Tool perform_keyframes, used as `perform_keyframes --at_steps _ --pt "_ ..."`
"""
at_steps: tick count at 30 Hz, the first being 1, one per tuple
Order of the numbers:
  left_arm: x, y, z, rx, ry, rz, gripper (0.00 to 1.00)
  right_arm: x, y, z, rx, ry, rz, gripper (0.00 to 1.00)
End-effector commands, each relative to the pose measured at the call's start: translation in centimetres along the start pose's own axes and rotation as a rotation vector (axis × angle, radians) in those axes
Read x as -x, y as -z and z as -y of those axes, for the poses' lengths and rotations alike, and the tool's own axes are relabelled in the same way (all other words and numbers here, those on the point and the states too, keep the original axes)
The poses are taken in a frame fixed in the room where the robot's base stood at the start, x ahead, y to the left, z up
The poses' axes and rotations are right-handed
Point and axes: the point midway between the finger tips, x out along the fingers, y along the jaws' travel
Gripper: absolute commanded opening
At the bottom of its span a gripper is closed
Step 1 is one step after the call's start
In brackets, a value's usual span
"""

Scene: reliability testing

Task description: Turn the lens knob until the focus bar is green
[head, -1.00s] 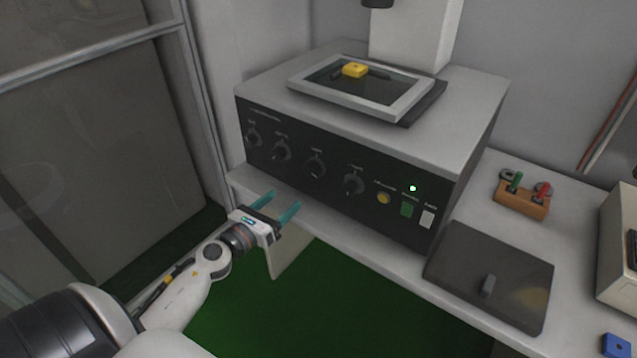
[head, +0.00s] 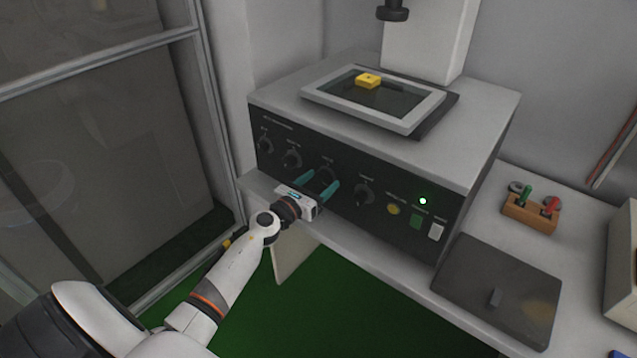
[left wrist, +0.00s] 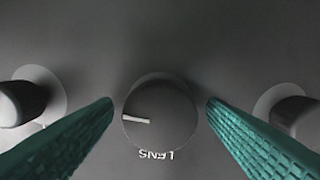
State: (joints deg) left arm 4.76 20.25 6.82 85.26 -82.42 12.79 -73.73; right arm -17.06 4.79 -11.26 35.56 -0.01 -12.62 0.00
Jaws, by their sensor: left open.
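The lens knob (left wrist: 160,112) is a dark round dial with a white pointer line. Its LENS label appears upside down below it in the left wrist view. In the head view the knob (head: 327,173) is on the black front panel, partly hidden by my gripper. My left gripper (head: 322,182) is open, with teal ribbed fingers reaching toward the panel. In the left wrist view the fingers lie on either side of the knob, with gaps on both sides. No focus bar can be made out in these frames. My right gripper is not in view.
Neighbouring knobs (head: 291,158) and (head: 364,194) flank the lens knob closely. A yellow block (head: 368,80) lies on the top stage. A dark flat panel (head: 490,290) lies on the bench.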

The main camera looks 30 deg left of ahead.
Motion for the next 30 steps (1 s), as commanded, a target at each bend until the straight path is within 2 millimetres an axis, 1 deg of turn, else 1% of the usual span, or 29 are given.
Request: perform_keyframes --at_steps 5,8,12,13,14,23,30 --pt "0.0 0.0 -0.02 0.0 0.0 0.0 0.66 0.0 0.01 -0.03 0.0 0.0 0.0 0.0" --pt "0.01 0.0 -0.02 0.001 0.0 0.0 0.52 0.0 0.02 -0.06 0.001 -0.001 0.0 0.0" --pt "0.02 0.01 -0.02 0.001 0.0 0.0 0.29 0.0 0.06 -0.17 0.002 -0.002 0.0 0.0" --pt "0.02 0.01 -0.01 0.001 0.0 0.0 0.24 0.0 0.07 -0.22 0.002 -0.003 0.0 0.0" --pt "0.02 0.01 -0.01 0.001 0.0 0.0 0.22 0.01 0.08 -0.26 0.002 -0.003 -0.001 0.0" --pt "0.03 0.05 -0.02 0.043 0.0 0.0 0.22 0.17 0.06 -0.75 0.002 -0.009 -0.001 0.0" --pt "0.03 0.12 -0.05 0.185 -0.001 0.0 0.22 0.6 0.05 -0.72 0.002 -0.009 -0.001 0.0"
